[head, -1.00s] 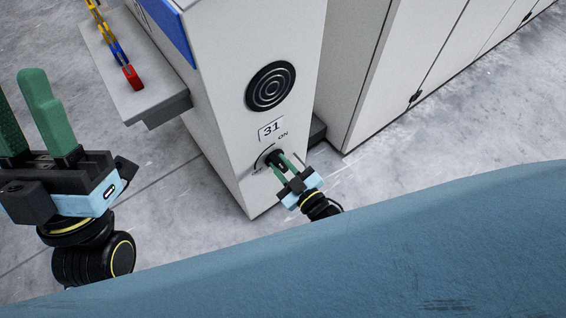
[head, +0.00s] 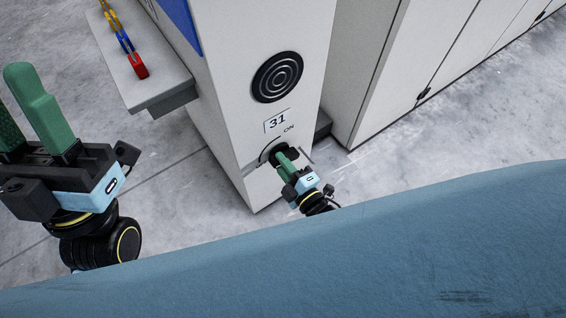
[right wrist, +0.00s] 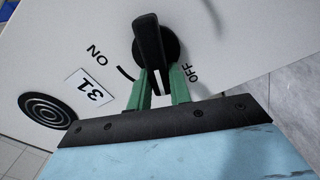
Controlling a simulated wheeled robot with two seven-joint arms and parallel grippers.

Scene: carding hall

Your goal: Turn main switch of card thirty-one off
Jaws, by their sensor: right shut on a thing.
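The main switch is a black rotary knob with a bar handle (right wrist: 150,42) on the white front panel of card 31 (head: 235,130). My right gripper (head: 279,154) is at the knob, and in the right wrist view its green fingers (right wrist: 157,88) are shut on the handle, one on each side. In that view the handle's near end lies between the ON mark (right wrist: 97,57) and the OFF mark (right wrist: 189,73). In the head view the fingers hide most of the knob. My left gripper (head: 18,92) is open and empty, away from the panel at the left.
A number plate (head: 277,121) reading 31 and a round black ringed disc (head: 277,77) sit above the switch. A grey ledge (head: 150,85) with a coloured chain (head: 127,45) juts out at left. White cabinets (head: 430,60) stand at right. Grey floor lies open around.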

